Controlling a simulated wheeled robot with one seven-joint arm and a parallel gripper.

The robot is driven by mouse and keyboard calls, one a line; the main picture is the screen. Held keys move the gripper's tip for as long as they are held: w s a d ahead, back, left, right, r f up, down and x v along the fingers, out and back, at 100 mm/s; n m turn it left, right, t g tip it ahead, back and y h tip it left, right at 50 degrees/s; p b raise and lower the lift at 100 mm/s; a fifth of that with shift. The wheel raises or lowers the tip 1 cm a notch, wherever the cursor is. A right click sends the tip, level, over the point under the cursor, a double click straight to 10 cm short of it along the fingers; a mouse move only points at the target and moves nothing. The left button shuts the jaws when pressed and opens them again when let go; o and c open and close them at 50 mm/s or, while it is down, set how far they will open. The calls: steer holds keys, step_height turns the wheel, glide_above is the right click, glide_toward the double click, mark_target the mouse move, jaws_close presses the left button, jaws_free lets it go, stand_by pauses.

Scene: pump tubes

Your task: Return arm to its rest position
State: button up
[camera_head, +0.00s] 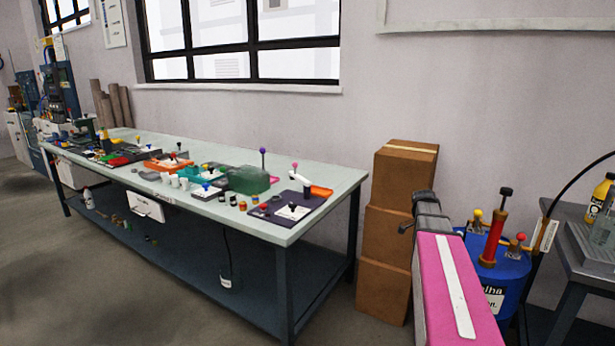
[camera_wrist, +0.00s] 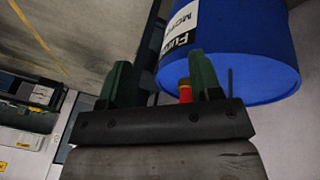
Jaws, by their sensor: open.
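My gripper (camera_wrist: 161,85) shows in the wrist view, with two dark green fingers standing apart on a dark bar. They are open, and nothing is clearly held between them. A small red piece with a yellowish end (camera_wrist: 185,90) shows beside the right finger; I cannot tell what it belongs to. A blue drum (camera_wrist: 255,60) with a white label fills the upper right beyond the fingers. In the head view, a blue drum (camera_head: 508,275) stands at the right with a red pump tube (camera_head: 494,238) upright on its top. I cannot make out my fingers in the head view.
A long workbench (camera_head: 330,180) with small parts and trays runs along the wall. Stacked brown boxes (camera_head: 398,235) stand between it and the drum. A dark side table (camera_head: 580,240) with a yellow bottle (camera_head: 600,198) is at the far right. The floor (camera_head: 110,290) before the workbench is clear.

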steer(key=s+a+f+n+t+y, duration=0.1)
steer(key=s+a+f+n, duration=0.3)
steer(key=a, duration=0.4)
steer(key=s+a+f+n+y, duration=0.1)
steer(key=s+a+f+n, duration=0.3)
steer(key=a+n, duration=0.3)
steer(key=s+a+f+n+t+y, duration=0.1)
steer(key=s+a+f+n, duration=0.3)
steer(key=a, duration=0.7)
steer(key=shift+s+a+f+n+t, duration=0.2)
steer(key=shift+s+f+n+t, duration=0.15)
steer(key=shift+f+n, duration=0.65)
steer(key=shift+s+r, duration=0.1)
steer(key=shift+r, duration=0.15)
